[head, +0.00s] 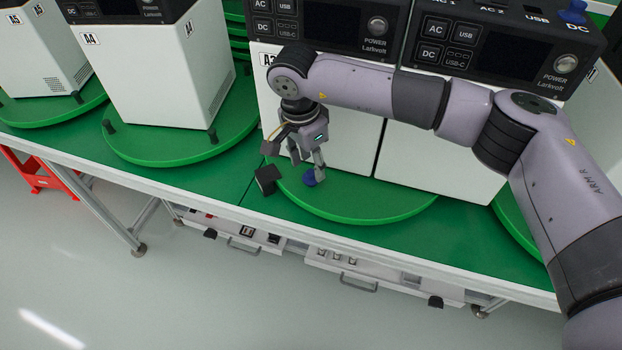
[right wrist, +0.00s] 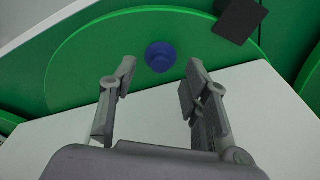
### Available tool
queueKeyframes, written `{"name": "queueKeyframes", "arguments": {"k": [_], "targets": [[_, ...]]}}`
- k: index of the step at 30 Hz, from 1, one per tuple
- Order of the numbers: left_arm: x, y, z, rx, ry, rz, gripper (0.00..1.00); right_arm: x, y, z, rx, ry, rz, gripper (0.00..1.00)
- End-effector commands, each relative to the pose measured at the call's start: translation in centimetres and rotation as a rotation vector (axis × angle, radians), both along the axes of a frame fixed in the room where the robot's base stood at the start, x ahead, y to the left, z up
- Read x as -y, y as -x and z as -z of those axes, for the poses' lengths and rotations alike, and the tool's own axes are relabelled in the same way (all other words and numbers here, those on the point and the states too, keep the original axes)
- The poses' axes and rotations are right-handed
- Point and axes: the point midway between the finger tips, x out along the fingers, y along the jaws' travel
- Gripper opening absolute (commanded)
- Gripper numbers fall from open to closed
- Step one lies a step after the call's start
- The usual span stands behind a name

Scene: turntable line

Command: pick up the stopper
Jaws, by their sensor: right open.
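A small round blue stopper (head: 309,178) lies on the green turntable (head: 356,209), in front of the white unit marked A3 (head: 342,136). In the right wrist view the stopper (right wrist: 160,57) sits beyond the fingertips, roughly centred between them. My right gripper (head: 307,168) points down close over the stopper, with its fingers apart and empty. The right wrist view also shows both fingers (right wrist: 160,76) spread, with a gap to the stopper. Another blue stopper-like piece (head: 573,12) is on top of the far right unit. My left gripper is not in view.
A black block (head: 267,180) is at the turntable's left edge, close to the gripper; it also shows in the right wrist view (right wrist: 239,19). White units stand close behind. More units on turntables (head: 180,151) are to the left. A red stool-like thing (head: 38,175) stands on the floor.

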Motion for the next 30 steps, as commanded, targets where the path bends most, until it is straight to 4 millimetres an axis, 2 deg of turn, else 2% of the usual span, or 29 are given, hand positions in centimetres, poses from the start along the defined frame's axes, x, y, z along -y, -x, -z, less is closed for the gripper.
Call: {"name": "queueKeyframes", "arguments": {"k": [1,3,11,30], "targets": [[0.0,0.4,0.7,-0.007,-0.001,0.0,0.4,0.1,0.0,1.2,-0.002,0.0,0.001,0.43],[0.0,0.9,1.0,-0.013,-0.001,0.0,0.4,0.1,-0.1,2.1,-0.002,-0.001,0.001,0.43],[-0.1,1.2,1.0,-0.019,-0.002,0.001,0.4,0.2,-0.2,2.3,0.001,-0.001,0.0,0.43],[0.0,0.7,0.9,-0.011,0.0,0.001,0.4,0.2,-0.2,2.2,0.001,-0.001,0.0,0.03]]}}
